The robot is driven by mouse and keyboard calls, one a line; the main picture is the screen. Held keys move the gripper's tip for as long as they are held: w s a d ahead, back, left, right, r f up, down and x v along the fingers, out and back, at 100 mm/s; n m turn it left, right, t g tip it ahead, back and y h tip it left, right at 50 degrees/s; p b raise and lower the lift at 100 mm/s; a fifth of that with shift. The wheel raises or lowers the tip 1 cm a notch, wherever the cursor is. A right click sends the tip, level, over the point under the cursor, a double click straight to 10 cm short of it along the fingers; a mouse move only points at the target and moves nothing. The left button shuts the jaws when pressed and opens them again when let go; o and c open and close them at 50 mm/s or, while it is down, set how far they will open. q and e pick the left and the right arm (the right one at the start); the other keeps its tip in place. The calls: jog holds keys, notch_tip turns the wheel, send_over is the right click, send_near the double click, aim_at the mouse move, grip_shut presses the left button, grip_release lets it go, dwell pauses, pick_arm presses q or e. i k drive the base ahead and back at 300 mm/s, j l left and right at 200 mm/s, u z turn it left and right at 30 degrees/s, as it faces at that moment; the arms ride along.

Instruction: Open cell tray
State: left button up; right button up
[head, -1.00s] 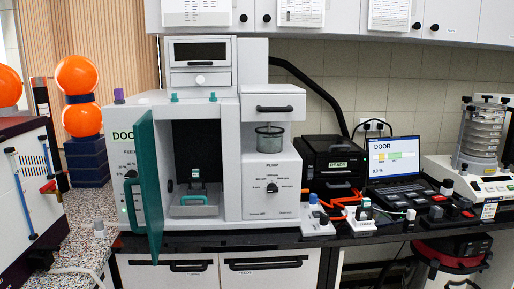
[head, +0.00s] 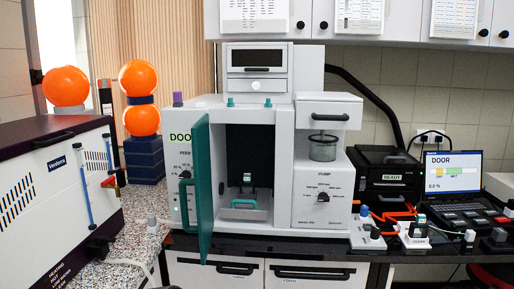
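The white analyser stands on the dark bench, with its green door (head: 202,188) swung open toward me. Inside the dark chamber, the cell tray (head: 244,209) sits low, a grey tray with a teal handle at its front. A small dark holder with a light top stands at the tray's back. I cannot tell how far the tray is pulled out. Neither of my grippers shows in the head view.
A pump unit (head: 322,188) with a glass jar adjoins the chamber on the right. A black printer (head: 388,174) and a laptop (head: 452,172) reading DOOR stand farther right. A dark-topped white machine (head: 62,200) and orange balls (head: 139,82) are at left. Speckled counter (head: 132,243) lies between.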

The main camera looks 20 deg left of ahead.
aim_at(248, 207)
jog(key=i+l+u, duration=0.4)
jog(key=i+l, duration=0.45)
jog(key=i, duration=0.05)
